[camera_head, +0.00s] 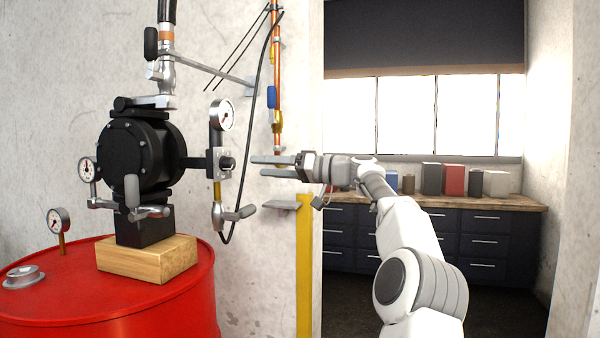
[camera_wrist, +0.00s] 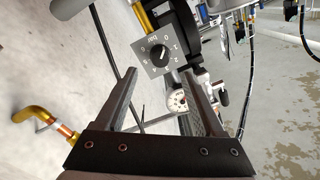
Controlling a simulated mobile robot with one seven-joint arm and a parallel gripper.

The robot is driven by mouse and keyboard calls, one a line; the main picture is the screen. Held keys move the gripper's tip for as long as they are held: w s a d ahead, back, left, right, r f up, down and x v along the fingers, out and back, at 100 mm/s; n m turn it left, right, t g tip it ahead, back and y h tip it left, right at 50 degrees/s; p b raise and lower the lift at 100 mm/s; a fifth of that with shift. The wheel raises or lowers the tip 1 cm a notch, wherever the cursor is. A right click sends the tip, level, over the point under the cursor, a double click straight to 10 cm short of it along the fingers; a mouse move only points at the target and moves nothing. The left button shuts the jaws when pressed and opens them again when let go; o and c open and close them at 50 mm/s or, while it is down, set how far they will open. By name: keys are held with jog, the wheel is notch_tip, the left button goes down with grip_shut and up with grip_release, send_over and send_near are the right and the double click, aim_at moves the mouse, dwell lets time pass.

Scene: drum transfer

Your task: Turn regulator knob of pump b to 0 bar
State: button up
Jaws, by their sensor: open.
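The black pump (camera_head: 140,150) stands on a wooden block on the red drum in the head view. Its regulator knob (camera_head: 227,164) is a small dark knob on the grey regulator, facing right towards my gripper (camera_head: 257,167). In the wrist view the black knob (camera_wrist: 159,55) sits on a square grey dial plate (camera_wrist: 147,69) marked with numbers and "bar". The knob's exact reading is too small to tell. My gripper (camera_wrist: 160,76) is open and empty. Its fingers point at the regulator, with a gap between the fingertips and the knob in the head view.
A round white gauge (camera_head: 223,115) is above the regulator. A black hose and copper pipe (camera_head: 277,60) run down the wall behind. A yellow post (camera_head: 304,265) stands below my gripper. The red drum (camera_head: 150,322) is at lower left; a counter (camera_head: 450,201) stands behind right.

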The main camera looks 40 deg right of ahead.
jog(key=v, duration=0.9)
